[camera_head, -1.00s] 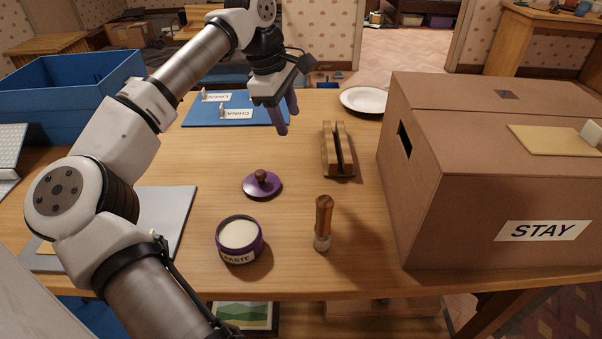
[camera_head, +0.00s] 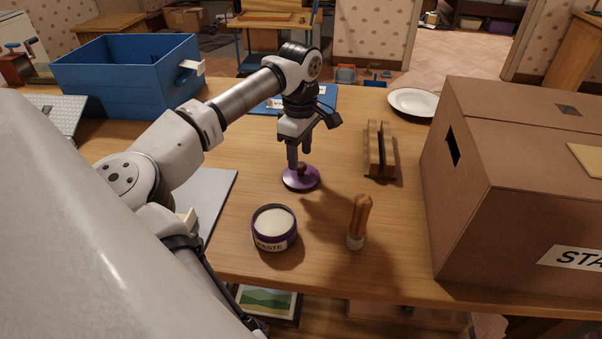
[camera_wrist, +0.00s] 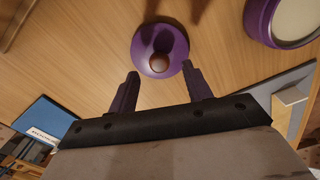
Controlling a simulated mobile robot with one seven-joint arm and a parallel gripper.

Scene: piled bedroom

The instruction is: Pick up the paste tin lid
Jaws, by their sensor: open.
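The paste tin lid (camera_head: 301,179) is a purple disc with a round brown knob, lying flat on the wooden table. In the wrist view the lid (camera_wrist: 160,46) lies just beyond my fingertips, its knob roughly centred between their lines. My gripper (camera_head: 299,158) points down just above the lid's far side in the head view. In the wrist view my gripper (camera_wrist: 163,82) is open with nothing between its fingers. The open paste tin (camera_head: 274,228), purple with a pale filling, stands nearer the front edge; part of it shows in the wrist view (camera_wrist: 290,20).
A wooden-handled brush (camera_head: 359,222) stands right of the tin. A slotted wooden stand (camera_head: 380,150) is behind it. A large cardboard box (camera_head: 520,190) fills the right side. A white plate (camera_head: 413,102) and a blue crate (camera_head: 130,80) are farther back.

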